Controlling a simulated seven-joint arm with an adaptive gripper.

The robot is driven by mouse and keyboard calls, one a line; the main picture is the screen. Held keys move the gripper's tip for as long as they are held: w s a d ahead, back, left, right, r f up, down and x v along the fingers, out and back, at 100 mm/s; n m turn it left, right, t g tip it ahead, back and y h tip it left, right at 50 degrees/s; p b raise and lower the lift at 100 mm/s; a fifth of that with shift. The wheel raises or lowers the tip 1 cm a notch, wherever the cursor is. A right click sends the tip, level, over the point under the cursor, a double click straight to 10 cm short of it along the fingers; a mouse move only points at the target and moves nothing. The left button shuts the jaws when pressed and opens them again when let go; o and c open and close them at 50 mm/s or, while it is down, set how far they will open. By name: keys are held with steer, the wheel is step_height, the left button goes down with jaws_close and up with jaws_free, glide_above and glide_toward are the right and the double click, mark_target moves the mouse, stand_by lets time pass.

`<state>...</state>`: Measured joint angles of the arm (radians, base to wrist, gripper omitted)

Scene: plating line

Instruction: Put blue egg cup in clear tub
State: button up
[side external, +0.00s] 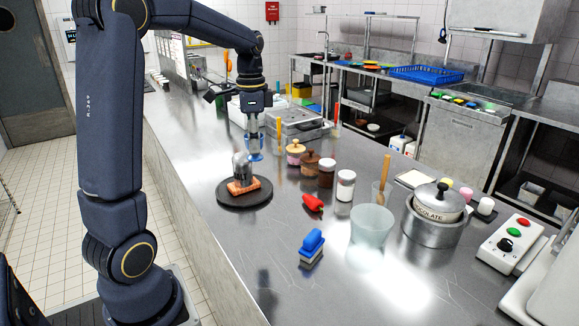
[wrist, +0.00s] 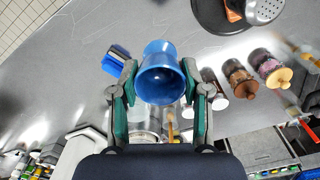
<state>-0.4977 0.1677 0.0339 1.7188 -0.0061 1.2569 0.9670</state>
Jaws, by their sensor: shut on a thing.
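The blue egg cup (side external: 254,156) is held above the steel counter in the side view, and it fills the middle of the wrist view (wrist: 160,75). My gripper (side external: 254,146) is shut on it, with one green-padded finger at each side of the cup in the wrist view (wrist: 159,82). The clear tub (side external: 372,226) stands upright on the counter, at the front right in the side view, well apart from the cup. It looks empty. In the wrist view the cup and gripper hide much of the area where the tub may be.
A dark round plate (side external: 263,197) holds an orange slab and a metal shaker (side external: 241,166). A pot (side external: 432,226) stands right of the tub.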

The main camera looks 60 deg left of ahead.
steer(key=w+d+m, duration=0.4)
steer(key=w, duration=0.6)
steer(key=m, duration=0.4)
glide_above(371, 222)
steer(key=s, duration=0.3)
step_height(371, 222, down, 8)
steer(key=shift+m, duration=0.3)
steer(key=shift+s+d+f, duration=0.1)
steer(key=shift+d+f, duration=0.35)
steer(key=shift+f, duration=1.6)
steer(key=shift+s+d+f, duration=0.15)
steer(key=shift+d+f, duration=0.3)
steer(key=shift+f, duration=1.6)
steer(key=shift+s+d+f, duration=0.1)
steer(key=shift+d+f, duration=0.35)
steer(key=shift+f, duration=1.6)
steer(key=shift+f, duration=0.1)
steer(key=shift+f, duration=0.1)
steer(key=o, duration=0.8)
steer(key=shift+o, duration=0.3)
